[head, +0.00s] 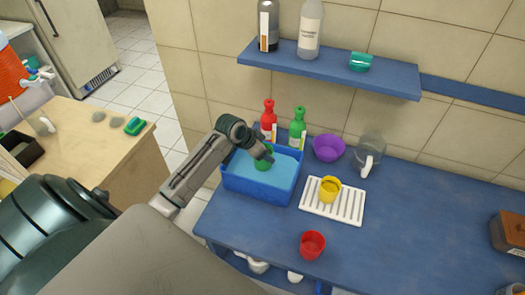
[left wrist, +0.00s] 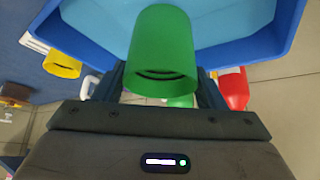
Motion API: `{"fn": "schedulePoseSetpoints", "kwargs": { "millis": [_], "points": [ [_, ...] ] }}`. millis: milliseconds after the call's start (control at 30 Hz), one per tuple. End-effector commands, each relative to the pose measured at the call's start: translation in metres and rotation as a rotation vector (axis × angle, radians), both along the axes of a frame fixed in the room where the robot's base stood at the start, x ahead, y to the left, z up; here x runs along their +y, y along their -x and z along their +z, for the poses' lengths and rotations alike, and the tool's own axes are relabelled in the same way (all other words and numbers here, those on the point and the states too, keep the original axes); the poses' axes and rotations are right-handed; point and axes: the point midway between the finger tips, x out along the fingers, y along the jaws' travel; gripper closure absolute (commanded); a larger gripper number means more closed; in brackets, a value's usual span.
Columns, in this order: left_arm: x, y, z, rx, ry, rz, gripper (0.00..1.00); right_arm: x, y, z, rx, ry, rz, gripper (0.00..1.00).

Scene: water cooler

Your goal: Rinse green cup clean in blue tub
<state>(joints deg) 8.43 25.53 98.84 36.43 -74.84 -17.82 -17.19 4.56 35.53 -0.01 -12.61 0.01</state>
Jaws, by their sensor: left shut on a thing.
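The green cup (left wrist: 162,50) is between the two fingers of my left gripper (left wrist: 160,85), which is shut on it. In the head view my left gripper (head: 262,153) is over the blue tub (head: 258,190), and a part of the green cup (head: 263,162) shows beneath it, close to the light-blue water. How deep the cup sits in the water I cannot tell. The tub's wall also shows in the left wrist view (left wrist: 285,35). My right gripper is not in view.
A red bottle (head: 268,122) and a green bottle (head: 297,130) stand behind the tub. A purple bowl (head: 328,148), a clear jug (head: 370,150), a yellow cup (head: 329,189) on a white rack (head: 348,212) and a red cup (head: 312,245) stand to the right. A blue shelf (head: 390,84) hangs above.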

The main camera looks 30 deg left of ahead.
Motion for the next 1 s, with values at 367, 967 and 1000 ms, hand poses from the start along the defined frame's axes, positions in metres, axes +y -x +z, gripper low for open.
{"fn": "schedulePoseSetpoints", "kwargs": {
  "millis": [367, 967, 1000],
  "points": [
    [0.000, 0.000, 0.035, 0.000, 0.000, 0.000, 0.59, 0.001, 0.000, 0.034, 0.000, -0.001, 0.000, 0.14],
    [0.000, 0.000, 0.064, 0.000, 0.000, 0.000, 0.59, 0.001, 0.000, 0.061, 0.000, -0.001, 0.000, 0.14],
    [0.000, 0.000, 0.065, 0.000, 0.000, 0.000, 0.59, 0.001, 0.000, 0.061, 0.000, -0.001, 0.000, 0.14]
  ]
}}
